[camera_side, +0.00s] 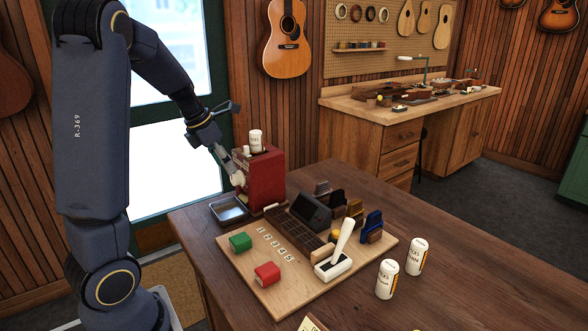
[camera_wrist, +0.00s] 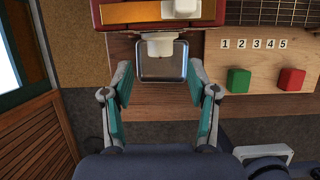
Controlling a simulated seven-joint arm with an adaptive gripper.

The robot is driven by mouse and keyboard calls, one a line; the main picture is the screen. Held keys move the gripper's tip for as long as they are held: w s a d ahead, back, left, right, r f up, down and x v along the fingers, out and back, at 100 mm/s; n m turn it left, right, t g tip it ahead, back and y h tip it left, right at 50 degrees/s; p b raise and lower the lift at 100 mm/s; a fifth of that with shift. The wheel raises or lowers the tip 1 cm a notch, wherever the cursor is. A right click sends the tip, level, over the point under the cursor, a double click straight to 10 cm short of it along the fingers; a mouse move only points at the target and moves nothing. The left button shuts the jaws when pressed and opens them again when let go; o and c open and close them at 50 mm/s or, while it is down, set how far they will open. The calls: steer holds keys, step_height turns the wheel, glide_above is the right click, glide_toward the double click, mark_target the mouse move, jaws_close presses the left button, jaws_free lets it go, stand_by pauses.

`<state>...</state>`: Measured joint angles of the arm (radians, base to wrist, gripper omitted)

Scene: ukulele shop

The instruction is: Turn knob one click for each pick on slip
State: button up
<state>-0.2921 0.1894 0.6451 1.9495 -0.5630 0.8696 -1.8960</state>
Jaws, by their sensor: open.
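A red dispenser box (camera_side: 267,178) stands at the table's left back edge, with a white canister (camera_side: 255,141) upright on top. Its pale knob (camera_side: 239,181) is on the front face; in the wrist view the knob (camera_wrist: 160,45) is centred just beyond my fingertips. A metal tray (camera_side: 229,209) sits below the knob, empty as far as I see. My gripper (camera_wrist: 161,75) is open and empty, its fingers spread on either side of the knob's line. In the side view my gripper (camera_side: 228,165) is close by the knob; contact is unclear. A slip-like card (camera_side: 312,324) is cut off at the bottom edge, its marks unreadable.
A wooden board holds a green block (camera_side: 240,242), a red block (camera_side: 267,274), number tiles one to five (camera_side: 275,244), a dark fretboard (camera_side: 297,231) and a white lever (camera_side: 342,241). Two white canisters (camera_side: 387,279) (camera_side: 416,257) stand right.

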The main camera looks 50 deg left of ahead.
mark_target(234, 175)
steer(key=x, duration=0.5)
steer(key=shift+f, duration=0.15)
steer(key=shift+w, duration=0.2)
jaws_close()
